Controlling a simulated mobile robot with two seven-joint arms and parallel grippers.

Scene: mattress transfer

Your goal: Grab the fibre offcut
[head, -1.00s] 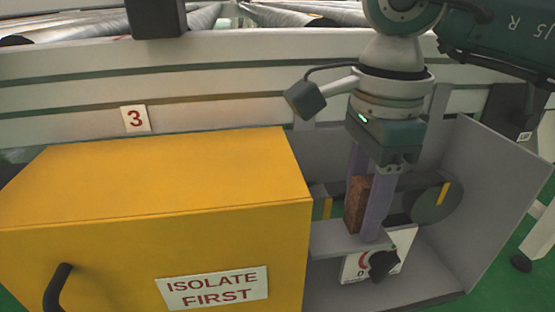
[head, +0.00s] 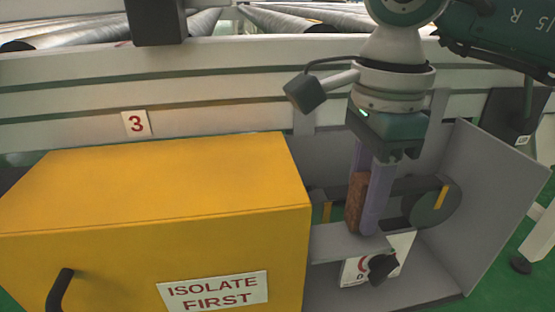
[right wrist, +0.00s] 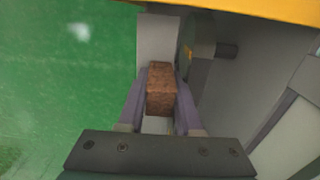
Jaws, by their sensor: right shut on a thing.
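The fibre offcut (head: 356,203) is a brown, rough, upright block inside the open grey housing. My right gripper (head: 370,222) points down into the housing from above, its purple fingers on either side of the offcut and shut on it. The right wrist view shows the offcut (right wrist: 162,90) between both fingertips (right wrist: 161,104). Its lower end is close to a grey ledge (head: 345,246); I cannot tell whether it touches. My left gripper is not in view.
A yellow cover (head: 160,190) marked "ISOLATE FIRST" stands left of the housing. A dark roller with a yellow mark (head: 435,203) lies behind the fingers. A black knob (head: 382,267) sits below the ledge. The grey side wall (head: 490,190) bounds the right. Conveyor rails run behind.

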